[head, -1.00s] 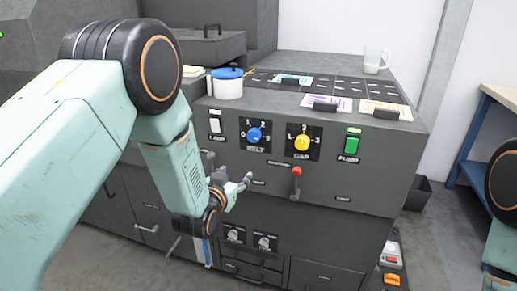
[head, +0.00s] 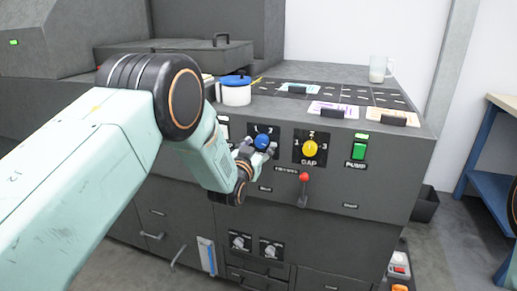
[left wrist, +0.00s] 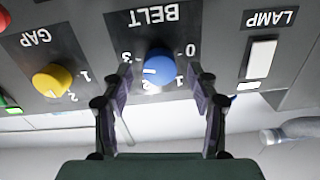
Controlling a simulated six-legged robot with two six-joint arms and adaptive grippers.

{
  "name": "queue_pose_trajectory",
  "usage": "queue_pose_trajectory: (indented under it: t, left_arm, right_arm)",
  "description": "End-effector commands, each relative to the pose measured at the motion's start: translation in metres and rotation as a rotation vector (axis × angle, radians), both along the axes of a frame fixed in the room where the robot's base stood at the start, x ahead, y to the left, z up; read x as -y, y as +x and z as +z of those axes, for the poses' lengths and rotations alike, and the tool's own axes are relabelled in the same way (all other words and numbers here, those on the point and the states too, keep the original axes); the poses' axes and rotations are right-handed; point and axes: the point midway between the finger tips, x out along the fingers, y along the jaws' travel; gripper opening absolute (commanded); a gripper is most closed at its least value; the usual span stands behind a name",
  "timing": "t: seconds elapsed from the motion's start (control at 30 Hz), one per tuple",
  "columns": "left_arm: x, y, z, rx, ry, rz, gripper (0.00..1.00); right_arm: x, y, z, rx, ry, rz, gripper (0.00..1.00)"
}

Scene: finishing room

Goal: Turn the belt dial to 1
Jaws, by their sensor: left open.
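The blue belt dial (head: 262,141) is on the front of the dark machine, left of the yellow gap dial (head: 310,149). My left gripper (head: 257,150) is open at the belt dial and partly covers its plate. In the left wrist view, which is upside down, the belt dial (left wrist: 159,69) lies between the two open fingers (left wrist: 160,80), with a gap on each side. The dial's white mark is on its left side there, towards the 3. The 0 and 1 show on its right; the 2 is not clear. My right gripper is out of view.
A red-knobbed lever (head: 304,177) and a green pump switch (head: 359,151) are to the right. The lamp switch (left wrist: 260,58) and gap dial (left wrist: 53,80) flank the belt dial. A blue-lidded pot (head: 235,92) and a glass mug (head: 380,69) stand on top.

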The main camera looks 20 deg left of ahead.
Motion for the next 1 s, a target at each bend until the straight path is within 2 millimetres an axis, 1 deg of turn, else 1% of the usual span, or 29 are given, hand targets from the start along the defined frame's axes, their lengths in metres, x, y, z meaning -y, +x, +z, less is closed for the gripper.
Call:
queue_pose_trajectory:
  t: [0.13,0.37,1.0]
  left_arm:
    - [0.0005,0.0033,-0.0002,0.0,0.0,-0.001,0.6]
    - [0.0007,0.0025,0.0,-0.001,0.0,-0.002,0.6]
    - [0.0007,0.0024,-0.0001,0.0,0.0,-0.002,0.05]
  right_arm:
    - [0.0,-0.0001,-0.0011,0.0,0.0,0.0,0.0]
    - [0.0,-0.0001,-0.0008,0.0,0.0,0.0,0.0]
    - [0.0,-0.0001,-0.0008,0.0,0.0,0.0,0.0]
